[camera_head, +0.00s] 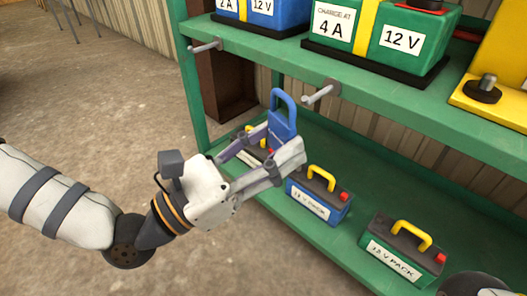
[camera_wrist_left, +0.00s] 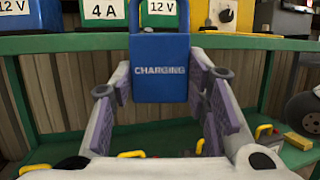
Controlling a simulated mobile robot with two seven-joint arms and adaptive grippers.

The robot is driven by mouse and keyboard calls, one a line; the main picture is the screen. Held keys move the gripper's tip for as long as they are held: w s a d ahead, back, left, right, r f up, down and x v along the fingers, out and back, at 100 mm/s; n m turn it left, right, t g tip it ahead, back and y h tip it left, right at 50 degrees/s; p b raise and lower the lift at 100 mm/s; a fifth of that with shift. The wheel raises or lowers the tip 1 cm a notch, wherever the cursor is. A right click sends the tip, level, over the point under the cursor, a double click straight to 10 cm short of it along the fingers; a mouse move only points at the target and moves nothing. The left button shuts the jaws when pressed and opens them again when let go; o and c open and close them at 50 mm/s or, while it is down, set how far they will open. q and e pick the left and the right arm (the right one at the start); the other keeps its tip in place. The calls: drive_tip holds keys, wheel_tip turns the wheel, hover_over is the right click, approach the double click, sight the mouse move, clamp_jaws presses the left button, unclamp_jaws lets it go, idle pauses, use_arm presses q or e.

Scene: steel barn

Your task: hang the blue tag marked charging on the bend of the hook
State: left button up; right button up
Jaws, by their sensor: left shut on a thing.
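My left gripper (camera_head: 281,143) is shut on the blue tag (camera_head: 282,127), its fingers on either side of the tag's plate. The tag is upright, with a tall loop on top. In the left wrist view the tag (camera_wrist_left: 160,92) faces me and reads CHARGING. A grey hook (camera_head: 320,94) sticks out from the green shelf edge, a little right of the tag's loop; the loop looks apart from it. A second grey hook (camera_head: 206,47) is further left on the same edge. No hook shows in the left wrist view.
The green shelf (camera_head: 400,107) carries a green 12 V charger (camera_head: 385,38), a blue charger (camera_head: 262,15) and a yellow one (camera_head: 505,70). Below, a blue battery pack (camera_head: 318,201) and a green pack (camera_head: 405,254) stand on the lower shelf. Open floor lies left.

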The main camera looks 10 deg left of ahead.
use_arm(q)
drive_tip(key=w+d+f+b, duration=0.2)
drive_tip(key=w+d+b, duration=0.1)
drive_tip(key=w, duration=0.3)
drive_tip(key=shift+w+d+b, duration=0.25)
drive_tip(key=shift+d+b, duration=0.1)
drive_tip(key=shift+d, duration=0.45)
use_arm(e)
drive_tip(key=shift+s+f+g, duration=0.2)
drive_tip(key=shift+s+f, duration=0.15)
drive_tip(key=shift+f, duration=0.3)
drive_tip(key=shift+s+f+g, duration=0.2)
drive_tip(key=shift+s+f, duration=0.15)
drive_tip(key=shift+f, duration=0.3)
use_arm(q)
drive_tip(key=o, duration=0.9)
drive_tip(key=shift+o, duration=0.2)
